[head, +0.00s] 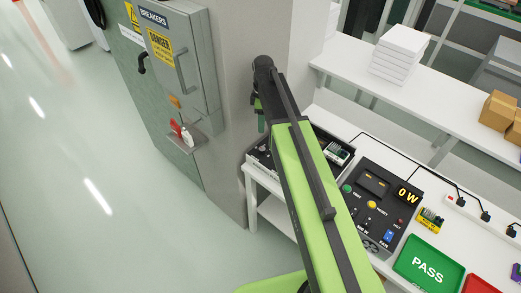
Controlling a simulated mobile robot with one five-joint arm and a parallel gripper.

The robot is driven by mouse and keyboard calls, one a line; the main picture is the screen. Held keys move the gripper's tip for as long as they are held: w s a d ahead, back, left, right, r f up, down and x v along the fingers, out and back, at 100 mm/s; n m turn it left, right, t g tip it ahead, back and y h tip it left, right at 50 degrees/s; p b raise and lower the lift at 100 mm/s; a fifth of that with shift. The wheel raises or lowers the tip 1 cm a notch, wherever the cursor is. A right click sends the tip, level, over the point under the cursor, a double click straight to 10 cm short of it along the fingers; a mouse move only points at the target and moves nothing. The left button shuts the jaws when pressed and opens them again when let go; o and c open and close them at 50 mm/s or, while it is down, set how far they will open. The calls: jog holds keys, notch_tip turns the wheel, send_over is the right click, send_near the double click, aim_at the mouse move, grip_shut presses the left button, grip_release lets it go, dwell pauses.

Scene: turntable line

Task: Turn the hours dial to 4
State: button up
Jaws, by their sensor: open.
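No dial that I can make out as the hours dial shows in the head view. A black control panel (374,205) lies on the white bench, with a yellow "0 W" display, a green button, a yellow button and a blue switch. A second black unit (262,158) is on the bench's left end, partly hidden behind my arm. My gripper (259,107) is at the far end of my green arm, in front of the grey pillar and above that left end. It is small and dark here, open, with nothing visible in it.
A grey breaker cabinet (177,62) stands left of the pillar. A green PASS tray (428,264), a red tray (479,285) and a small yellow device (430,220) are on the bench's right. A shelf (350,62) holds white stacked sheets. The floor at left is clear.

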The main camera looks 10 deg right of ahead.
aim_at(262, 149)
jog(key=f+b, duration=0.4)
jog(key=f, duration=0.1)
jog(key=f+b, duration=0.9)
jog(key=f, duration=0.1)
jog(key=shift+s+a, duration=0.15)
jog(key=shift+s, duration=0.25)
jog(key=shift+r, duration=0.15)
grip_shut()
jog(key=shift+a, duration=0.2)
jog(key=shift+d, duration=0.1)
